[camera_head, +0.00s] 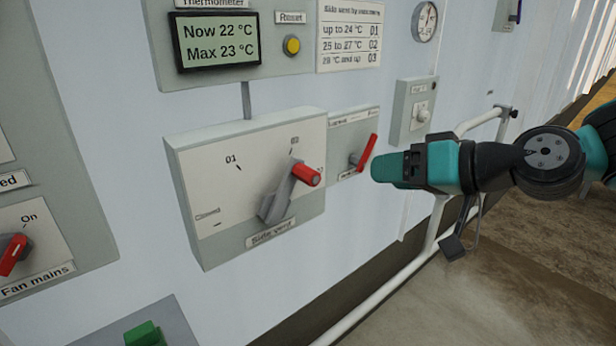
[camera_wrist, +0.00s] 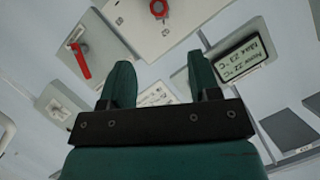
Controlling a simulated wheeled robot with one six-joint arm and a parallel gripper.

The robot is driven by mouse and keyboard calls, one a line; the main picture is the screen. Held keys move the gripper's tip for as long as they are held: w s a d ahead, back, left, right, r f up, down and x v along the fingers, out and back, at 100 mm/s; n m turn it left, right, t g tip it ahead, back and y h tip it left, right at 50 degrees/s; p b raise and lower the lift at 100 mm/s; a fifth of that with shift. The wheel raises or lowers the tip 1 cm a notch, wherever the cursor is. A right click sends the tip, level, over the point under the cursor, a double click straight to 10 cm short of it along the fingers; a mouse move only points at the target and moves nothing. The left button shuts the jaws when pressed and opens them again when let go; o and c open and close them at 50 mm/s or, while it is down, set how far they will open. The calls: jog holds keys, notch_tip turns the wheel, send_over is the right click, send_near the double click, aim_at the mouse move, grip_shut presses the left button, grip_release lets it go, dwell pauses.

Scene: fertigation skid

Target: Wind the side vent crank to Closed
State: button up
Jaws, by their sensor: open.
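The side vent crank (camera_head: 284,192) is a grey arm with a red knob on a pale box (camera_head: 245,230) in the head view. It points up and right, near the 03 mark, which the knob partly hides. The Closed mark (camera_head: 208,214) is at the dial's lower left. In the wrist view the red knob (camera_wrist: 158,8) shows at the top edge, beyond the fingers. My gripper (camera_head: 380,167) is right of the crank in the head view, apart from it. Its two fingers (camera_wrist: 160,76) are spread and empty in the wrist view.
A smaller box with a red lever (camera_head: 366,152) is just right of the dial, close to my gripper. The thermometer (camera_head: 216,42) and its yellow button (camera_head: 292,45) are above. A white pipe rail (camera_head: 400,275) runs low along the wall. The fan mains switch (camera_head: 14,255) is far left.

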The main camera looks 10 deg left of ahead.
jog(key=p, duration=0.4)
send_near(307, 172)
jog(key=x, duration=0.7)
jog(key=w+x, duration=0.1)
jog(key=x, duration=0.3)
jog(key=shift+d+f, duration=0.2)
jog(key=shift+d, duration=0.1)
grip_shut()
